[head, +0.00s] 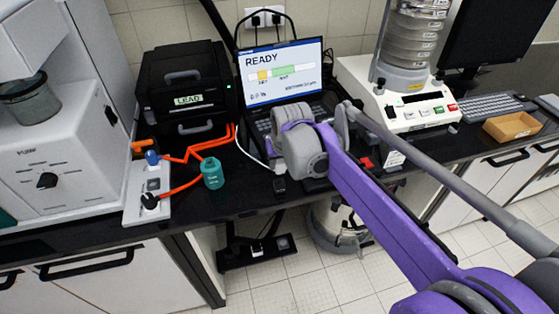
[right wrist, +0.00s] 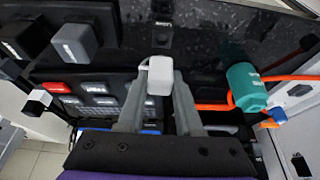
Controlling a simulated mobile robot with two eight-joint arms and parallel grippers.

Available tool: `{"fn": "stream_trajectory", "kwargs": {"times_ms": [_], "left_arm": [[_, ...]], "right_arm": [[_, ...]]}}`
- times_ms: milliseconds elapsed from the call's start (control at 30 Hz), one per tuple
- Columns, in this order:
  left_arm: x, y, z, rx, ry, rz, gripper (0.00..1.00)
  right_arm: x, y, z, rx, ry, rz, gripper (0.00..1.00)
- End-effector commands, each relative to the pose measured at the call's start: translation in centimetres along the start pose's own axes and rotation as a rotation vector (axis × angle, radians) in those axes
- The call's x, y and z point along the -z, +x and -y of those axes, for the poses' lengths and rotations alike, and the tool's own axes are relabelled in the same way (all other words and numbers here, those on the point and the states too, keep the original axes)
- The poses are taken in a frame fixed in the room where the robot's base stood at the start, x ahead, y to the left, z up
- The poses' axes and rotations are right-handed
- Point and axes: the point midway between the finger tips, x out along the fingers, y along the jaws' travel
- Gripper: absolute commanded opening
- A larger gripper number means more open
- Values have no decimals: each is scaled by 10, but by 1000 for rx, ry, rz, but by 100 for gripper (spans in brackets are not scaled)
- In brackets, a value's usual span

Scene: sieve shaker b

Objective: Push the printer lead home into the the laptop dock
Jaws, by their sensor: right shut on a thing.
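My right gripper (right wrist: 158,84) is shut on a pale grey-white plug, the end of the printer lead (right wrist: 160,76), which stands out between the fingertips in the right wrist view. In the head view my right gripper (head: 305,150) is in front of the laptop (head: 282,72), and its own wrist hides the fingertips and plug. A white cable (head: 250,152) curves across the bench towards it. A small black block (head: 279,185) lies near the bench's front edge; it also shows beyond the plug in the wrist view (right wrist: 162,38), apart from it. I cannot tell which part is the dock. My left gripper is out of view.
A black printer (head: 188,85) labelled LEAD stands at the left. Orange cables, a teal cylinder (head: 212,173) and a white socket strip (head: 146,190) lie in front. Grey and black blocks (right wrist: 74,44) are close by.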

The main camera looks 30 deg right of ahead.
Motion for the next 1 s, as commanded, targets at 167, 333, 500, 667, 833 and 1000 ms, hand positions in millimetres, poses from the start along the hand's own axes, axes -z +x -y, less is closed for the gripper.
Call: {"fn": "stream_trajectory", "kwargs": {"times_ms": [167, 333, 500, 667, 833, 1000], "left_arm": [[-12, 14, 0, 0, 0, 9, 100], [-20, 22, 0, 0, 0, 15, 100], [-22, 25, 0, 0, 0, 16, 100], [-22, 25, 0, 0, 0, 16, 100], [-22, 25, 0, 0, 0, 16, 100], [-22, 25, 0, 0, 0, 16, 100]], "right_arm": [[-9, 20, 0, 0, 0, 2, 0], [-14, 32, 0, 0, 0, 1, 0], [-15, 37, 0, 0, 0, 0, 0], [-15, 37, 0, 0, 0, -1, 0], [-15, 36, 0, 0, 0, -1, 0], [-15, 36, 0, 0, 0, -1, 0]]}}
